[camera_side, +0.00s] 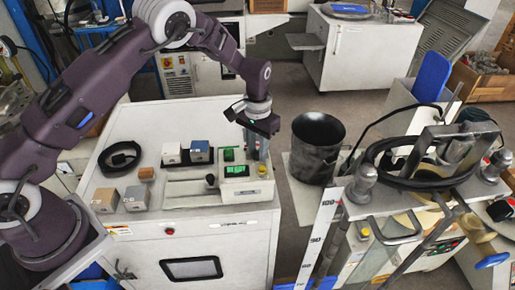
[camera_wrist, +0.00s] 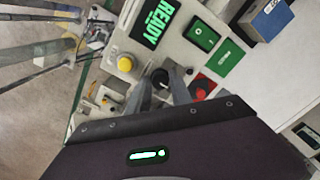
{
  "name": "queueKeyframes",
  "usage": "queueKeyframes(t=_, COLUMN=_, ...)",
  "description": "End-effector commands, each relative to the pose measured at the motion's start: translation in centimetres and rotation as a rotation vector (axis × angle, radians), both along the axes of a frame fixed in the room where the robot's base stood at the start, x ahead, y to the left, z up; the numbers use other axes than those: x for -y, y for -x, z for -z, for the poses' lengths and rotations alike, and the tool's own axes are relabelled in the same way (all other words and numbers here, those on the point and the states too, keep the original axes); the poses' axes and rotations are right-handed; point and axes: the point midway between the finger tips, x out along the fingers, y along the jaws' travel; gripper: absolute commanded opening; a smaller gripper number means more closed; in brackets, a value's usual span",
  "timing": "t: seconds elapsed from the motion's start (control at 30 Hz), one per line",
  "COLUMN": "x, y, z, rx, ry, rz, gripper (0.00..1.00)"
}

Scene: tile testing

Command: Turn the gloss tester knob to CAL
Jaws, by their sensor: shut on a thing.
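The gloss tester (camera_side: 247,188) is a pale box on the white cabinet, and it also shows in the wrist view (camera_wrist: 175,48). Its green-on-black display (camera_wrist: 153,22) reads READY. A black knob (camera_wrist: 161,76) is on its panel, partly hidden by the fingers. My gripper (camera_wrist: 167,80) is shut on the knob, with one finger at each side. In the side view my gripper (camera_side: 263,150) points down at the tester's right end. I cannot make out the knob's pointer or any CAL mark.
A yellow button (camera_wrist: 125,63) and a red part (camera_wrist: 202,86) lie close beside the fingers. A green tile (camera_wrist: 202,37) is on the tester. A dark bin (camera_side: 317,148) stands to the right.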

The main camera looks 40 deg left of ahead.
Motion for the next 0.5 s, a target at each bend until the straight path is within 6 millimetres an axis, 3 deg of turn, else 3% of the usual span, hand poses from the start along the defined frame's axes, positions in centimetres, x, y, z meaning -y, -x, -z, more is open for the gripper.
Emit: queueKeyframes(t=0.5, x=0.01, y=-0.04, z=-0.09, rx=0.002, ry=0.0, rz=-0.489, gripper=0.0)
